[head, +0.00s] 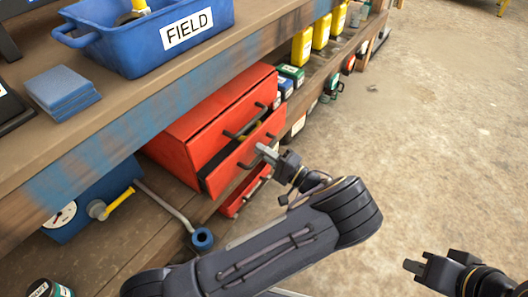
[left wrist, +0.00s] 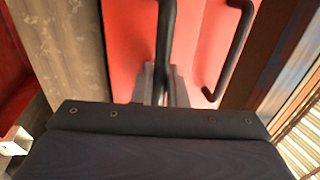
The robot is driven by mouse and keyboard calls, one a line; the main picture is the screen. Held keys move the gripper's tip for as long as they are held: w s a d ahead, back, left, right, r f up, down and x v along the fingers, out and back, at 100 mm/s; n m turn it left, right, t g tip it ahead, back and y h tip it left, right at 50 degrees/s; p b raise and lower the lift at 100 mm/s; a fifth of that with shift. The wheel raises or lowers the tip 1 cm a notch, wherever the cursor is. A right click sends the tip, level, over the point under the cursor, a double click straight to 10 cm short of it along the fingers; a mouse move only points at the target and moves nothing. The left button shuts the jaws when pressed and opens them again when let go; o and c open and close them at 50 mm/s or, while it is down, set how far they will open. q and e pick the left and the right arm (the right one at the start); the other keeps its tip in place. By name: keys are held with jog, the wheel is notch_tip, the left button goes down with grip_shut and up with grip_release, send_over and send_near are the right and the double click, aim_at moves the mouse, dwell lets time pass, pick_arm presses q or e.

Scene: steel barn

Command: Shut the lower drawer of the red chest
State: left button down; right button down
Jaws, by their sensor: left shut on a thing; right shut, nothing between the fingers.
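The red chest (head: 196,128) stands on the lower shelf of the bench. One of its drawers (head: 222,177) sticks out, with a dark gap behind the top of its front. My left gripper (head: 264,152) is at this front, its fingers shut on a black bar handle. The left wrist view shows the handle (left wrist: 165,50) between the fingers, against a red front (left wrist: 130,40). A second black handle (left wrist: 236,50) is to its right and is free. My right gripper (head: 412,267) is shut and empty, away from the chest over the floor.
A further red front (head: 232,208) with a dark handle is below the protruding drawer. A blue gauge box (head: 75,215) is left. The floor at right is clear.

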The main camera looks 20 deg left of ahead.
aim_at(252, 146)
pick_arm(q)
jog(key=shift+f+x, duration=0.2)
jog(key=shift+x, duration=0.8)
jog(key=shift+f+x, duration=0.2)
jog(key=shift+x, duration=0.8)
jog(key=c, duration=1.8)
grip_release()
jog(key=shift+a, duration=0.1)
jog(key=p+v, duration=0.1)
jog(key=v, duration=0.7)
jog(key=shift+w+p, duration=0.1)
jog(key=shift+p, duration=0.3)
